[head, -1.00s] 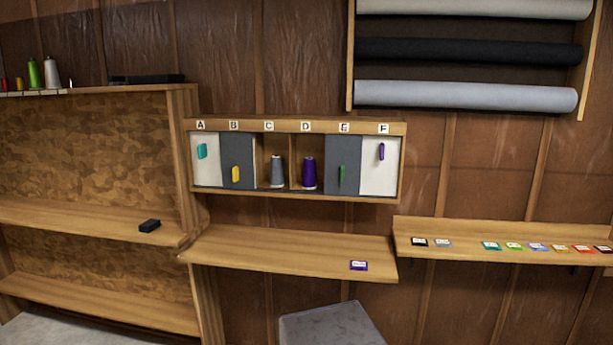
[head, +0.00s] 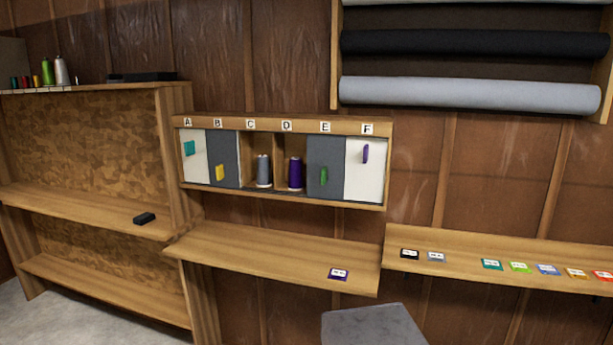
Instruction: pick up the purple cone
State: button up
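The purple cone (head: 296,173) stands upright in the open compartment under label D of the wall cabinet (head: 290,125). A grey cone (head: 264,171) stands in the open compartment under label C, left of it. A purple-edged card (head: 338,274) lies on the wooden shelf (head: 270,252) below the cabinet. My gripper is not in view.
Compartments A, B, E and F have closed doors with coloured handles. A right-hand shelf (head: 460,246) holds several coloured cards. A dark box (head: 144,218) lies on the left shelf. A grey flat-topped object (head: 372,325) stands at the bottom. Fabric rolls hang above.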

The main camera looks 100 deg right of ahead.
aim_at(295, 174)
jog(key=u, duration=0.3)
jog(key=k, duration=0.5)
jog(key=z, duration=1.8)
jog(key=i, duration=0.95)
jog(key=z, duration=0.1)
jog(key=k, duration=0.35)
jog(key=z, duration=0.05)
